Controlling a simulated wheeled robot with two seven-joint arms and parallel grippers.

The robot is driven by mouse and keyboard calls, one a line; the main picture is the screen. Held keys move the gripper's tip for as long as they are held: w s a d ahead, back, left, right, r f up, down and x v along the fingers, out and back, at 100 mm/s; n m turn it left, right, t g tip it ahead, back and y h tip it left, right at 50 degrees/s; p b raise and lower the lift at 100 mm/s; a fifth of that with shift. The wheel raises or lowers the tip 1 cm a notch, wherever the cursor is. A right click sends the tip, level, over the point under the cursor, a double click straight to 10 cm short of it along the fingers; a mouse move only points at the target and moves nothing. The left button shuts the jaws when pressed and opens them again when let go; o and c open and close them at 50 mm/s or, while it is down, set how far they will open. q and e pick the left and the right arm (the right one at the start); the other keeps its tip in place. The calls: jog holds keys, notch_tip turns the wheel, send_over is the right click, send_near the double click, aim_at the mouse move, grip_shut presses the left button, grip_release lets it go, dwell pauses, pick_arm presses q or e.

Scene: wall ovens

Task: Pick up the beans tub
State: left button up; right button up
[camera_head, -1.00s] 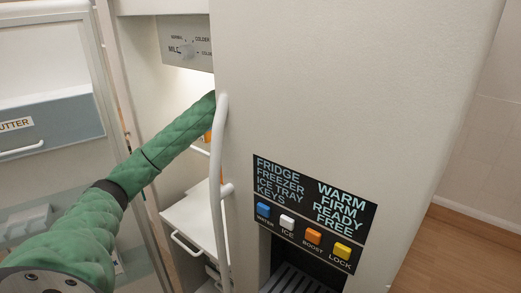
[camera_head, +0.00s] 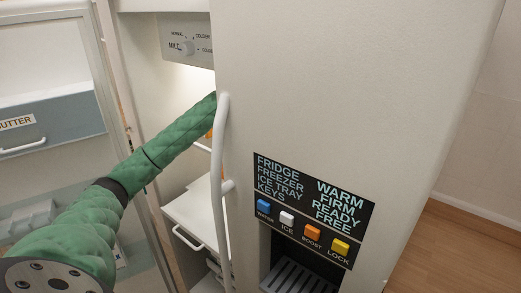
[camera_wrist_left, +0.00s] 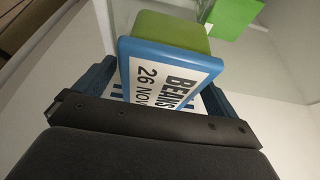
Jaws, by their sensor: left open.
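The beans tub (camera_wrist_left: 170,62) shows in the left wrist view, with a green body and a blue-edged white face labelled "BEANS 26 NOV". My left gripper (camera_wrist_left: 155,92) is open, with one dark blue finger on each side of the tub's labelled end. I cannot tell whether the fingers touch it. In the head view my green left arm reaches into the open fridge. Its gripper and the tub are hidden there behind the right-hand door. My right gripper is not in view.
The right-hand fridge door (camera_head: 330,90) with its white handle (camera_head: 217,190) stands close beside my left arm. Another green container (camera_wrist_left: 233,15) sits behind the tub. A butter drawer (camera_head: 55,120) is on the left-hand door. A white drawer (camera_head: 195,215) is below my arm.

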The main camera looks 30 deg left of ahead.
pick_arm(q)
jog(key=shift+f, duration=0.1)
dwell(0.3)
jog(key=c, duration=1.3)
